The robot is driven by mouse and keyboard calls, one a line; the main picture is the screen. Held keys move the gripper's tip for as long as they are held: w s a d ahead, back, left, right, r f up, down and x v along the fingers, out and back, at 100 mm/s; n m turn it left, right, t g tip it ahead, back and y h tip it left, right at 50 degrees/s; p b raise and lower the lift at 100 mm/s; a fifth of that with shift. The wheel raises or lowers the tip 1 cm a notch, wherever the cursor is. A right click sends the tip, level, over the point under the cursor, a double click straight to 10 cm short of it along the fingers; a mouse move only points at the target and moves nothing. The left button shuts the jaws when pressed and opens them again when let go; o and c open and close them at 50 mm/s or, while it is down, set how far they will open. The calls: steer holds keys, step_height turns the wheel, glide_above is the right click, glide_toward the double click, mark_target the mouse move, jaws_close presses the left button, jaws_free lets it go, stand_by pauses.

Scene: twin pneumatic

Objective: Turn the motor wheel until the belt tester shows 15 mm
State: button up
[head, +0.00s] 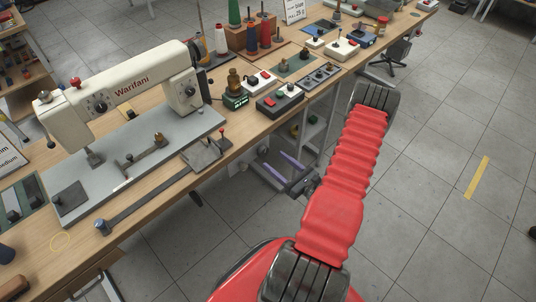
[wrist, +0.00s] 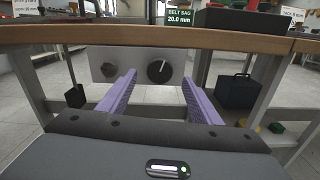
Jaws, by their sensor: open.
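The belt tester's display (wrist: 180,18) reads "BELT SAG 20.0 mm" in the wrist view. The tester (head: 235,97) stands on the bench near its front edge in the head view. A round black knob with a white pointer line, seemingly the motor wheel (wrist: 160,71), is on a pale plate under the bench top. Its pointer is nearly upright, leaning slightly right. My gripper (wrist: 160,80) is open and empty; its purple fingers lie left and right of the wheel in the picture, apparently short of it. My gripper (head: 282,166) also shows beside the bench front in the head view.
A hex-shaped fitting (wrist: 109,69) sits left of the wheel on the same plate. The wooden bench edge (wrist: 90,35) runs just above. Bench legs (wrist: 268,85) and a dark box (wrist: 238,92) stand at the right. A sewing machine (head: 130,85) stands on the bench.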

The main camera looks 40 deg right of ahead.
mark_target(265, 152)
steer(key=shift+w+a, duration=0.1)
steer(key=shift+w, duration=2.75)
steer(key=shift+c, duration=0.2)
steer(key=c, duration=0.9)
steer(key=shift+d, duration=0.2)
steer(key=shift+c, duration=0.5)
steer(key=shift+a, duration=0.1)
